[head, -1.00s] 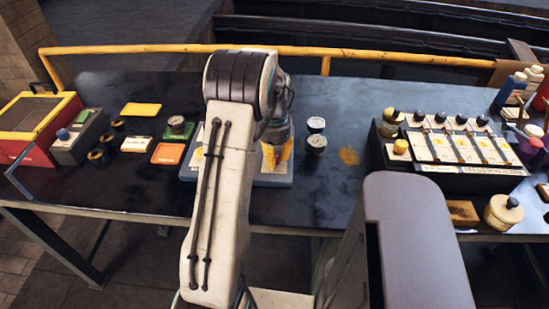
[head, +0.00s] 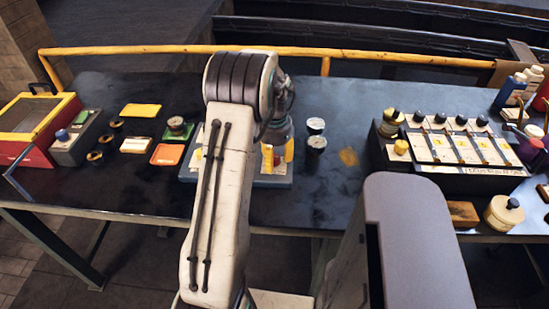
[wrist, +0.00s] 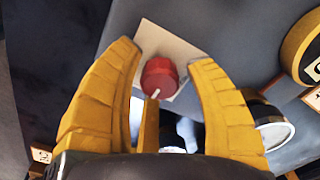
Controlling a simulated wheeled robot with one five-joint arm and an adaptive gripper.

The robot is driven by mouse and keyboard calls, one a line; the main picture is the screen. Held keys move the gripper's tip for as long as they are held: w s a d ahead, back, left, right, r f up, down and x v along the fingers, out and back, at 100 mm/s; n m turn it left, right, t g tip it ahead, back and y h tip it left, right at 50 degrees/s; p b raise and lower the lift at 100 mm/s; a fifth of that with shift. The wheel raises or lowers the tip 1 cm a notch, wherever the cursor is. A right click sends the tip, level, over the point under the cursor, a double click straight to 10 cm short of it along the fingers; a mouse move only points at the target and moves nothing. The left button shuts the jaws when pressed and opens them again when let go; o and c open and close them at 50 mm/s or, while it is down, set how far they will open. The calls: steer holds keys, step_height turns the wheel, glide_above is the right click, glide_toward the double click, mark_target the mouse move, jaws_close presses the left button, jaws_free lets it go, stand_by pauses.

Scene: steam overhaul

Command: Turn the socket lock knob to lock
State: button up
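In the wrist view a red knob (wrist: 159,77) with a white pointer mark sits on a pale square plate (wrist: 180,45). The pointer is aimed toward the bottom of the picture, slightly left. I cannot tell how far the fingertips are above the plate. In the head view my gripper (head: 278,155) is over the blue-grey fixture base (head: 270,181), and my arm hides the red knob and much of the fixture.
A row of black-knobbed levers on a panel (head: 465,147) is farther right. Coloured trays (head: 167,154) and a red-yellow box (head: 35,125) lie left. A yellow rail (head: 190,48) runs along the back.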

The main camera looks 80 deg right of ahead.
mark_target(275, 156)
steer(key=shift+o, duration=0.4)
steer(key=shift+r, duration=0.1)
step_height(275, 156, up, 12)
stand_by(0.5)
stand_by(0.7)
